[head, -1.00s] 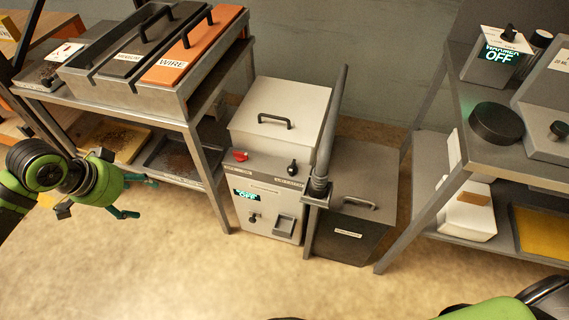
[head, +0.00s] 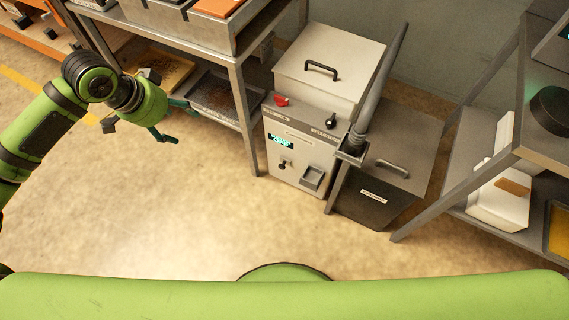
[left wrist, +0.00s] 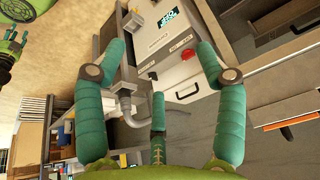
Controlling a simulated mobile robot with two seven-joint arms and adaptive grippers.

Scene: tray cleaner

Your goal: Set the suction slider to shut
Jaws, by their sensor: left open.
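The white machine (head: 318,75) stands on the floor between two metal tables, with a black handle on its lid. Its upper panel carries a red knob (head: 281,100) and a black knob (head: 331,121); their labels are too small to read. Its front has a lit display (head: 282,142) that seems to read OFF, and a small dark lever (head: 285,163). I cannot tell which control is the suction slider. My left gripper (head: 174,121) is open and empty, left of the machine and apart from it. In the left wrist view the red knob (left wrist: 181,61) shows between its spread fingers.
A dark bin (head: 375,200) and a grey hose (head: 375,95) stand right of the machine. The left table (head: 246,110) has trays on its lower shelf, close to my left gripper. The right table (head: 425,212) holds a white box (head: 500,200). The floor in front is clear.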

